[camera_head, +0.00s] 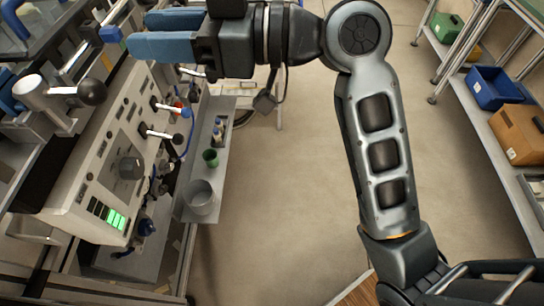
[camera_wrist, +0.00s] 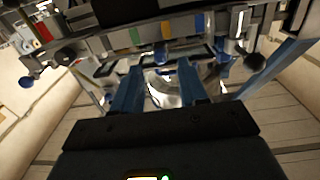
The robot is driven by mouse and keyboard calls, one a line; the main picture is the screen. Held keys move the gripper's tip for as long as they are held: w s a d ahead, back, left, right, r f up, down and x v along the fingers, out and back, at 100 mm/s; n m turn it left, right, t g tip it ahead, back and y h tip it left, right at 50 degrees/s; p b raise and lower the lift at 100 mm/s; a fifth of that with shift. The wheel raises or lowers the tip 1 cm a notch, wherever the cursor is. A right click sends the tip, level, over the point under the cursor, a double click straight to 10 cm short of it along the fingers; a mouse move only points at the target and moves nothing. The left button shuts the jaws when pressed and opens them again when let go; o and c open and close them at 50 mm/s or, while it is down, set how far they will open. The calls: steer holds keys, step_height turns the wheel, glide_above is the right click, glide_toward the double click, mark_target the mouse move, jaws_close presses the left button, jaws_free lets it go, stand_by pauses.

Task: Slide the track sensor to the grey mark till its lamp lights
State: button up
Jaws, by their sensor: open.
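My gripper (camera_head: 140,32) is open and empty at the upper left of the head view, over the far end of a white machine (camera_head: 85,190). In the wrist view my gripper (camera_wrist: 160,76) has its two blue fingers apart, pointing at the machine's edge. A strip there carries green (camera_wrist: 135,36), orange (camera_wrist: 166,29) and blue (camera_wrist: 200,22) marks. I cannot make out the track sensor or the grey mark for certain in either view. Whether the sensor's lamp is lit cannot be told.
The machine's panel has a dark knob (camera_head: 131,167), blue-tipped levers (camera_head: 178,138) and green lit bars (camera_head: 116,220). Floor (camera_head: 285,190) is clear; bins (camera_head: 490,88) stand right.

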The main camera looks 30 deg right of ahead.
steer(key=s+f+m+t+h+p, duration=0.25)
steer(key=s+f+m+h, duration=0.3)
steer(key=f, duration=0.55)
steer(key=s+d+f+m+t+h, duration=0.1)
steer(key=s+d+f+m+h, duration=0.1)
steer(key=s, duration=0.7)
steer(key=shift+s+d+f+h, duration=0.2)
steer(key=shift+d+f+h, duration=0.55)
steer(key=shift+d+f, duration=0.75)
steer(key=shift+a+f, duration=0.1)
steer(key=shift+a, duration=0.05)
steer(key=n+g+y+b, duration=0.3)
steer(key=n+g+y, duration=0.1)
steer(key=n+y, duration=0.45)
glide_toward(119, 31)
steer(key=shift+y, duration=0.35)
steer(key=x, duration=0.5)
steer(key=shift+w+f, duration=0.15)
steer(key=shift+f, duration=0.1)
steer(key=shift+p+x, duration=0.95)
steer(key=shift+x, duration=2.85)
